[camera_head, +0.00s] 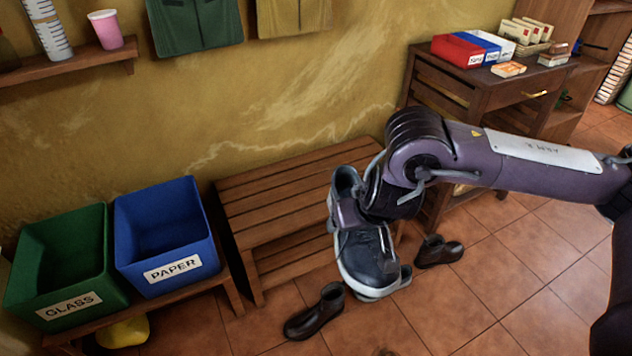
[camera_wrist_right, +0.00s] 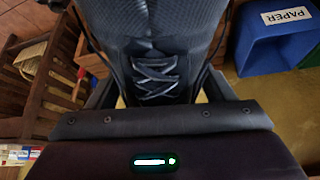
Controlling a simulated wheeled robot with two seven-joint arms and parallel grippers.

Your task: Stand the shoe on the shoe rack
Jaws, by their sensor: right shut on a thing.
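A dark lace-up shoe with a pale sole (camera_head: 366,256) hangs from my right gripper (camera_head: 350,212), toe pointing down toward the front. The gripper is shut on it, and the shoe's laces fill the right wrist view (camera_wrist_right: 155,75). The wooden slatted shoe rack (camera_head: 285,190) stands against the wall, behind and left of the held shoe, which covers part of its right end. The rack's top shows no shoes on its visible slats. In the right wrist view the fingertips are hidden behind the shoe. My left gripper is in neither view.
Dark boots stand on the floor, one in front of the rack (camera_head: 315,312) and one to its right (camera_head: 438,251). Another pale-soled shoe lies partly hidden beneath the held one. Green (camera_head: 68,225) and blue (camera_head: 128,235) bins stand left; a wooden cabinet (camera_head: 482,92) stands right.

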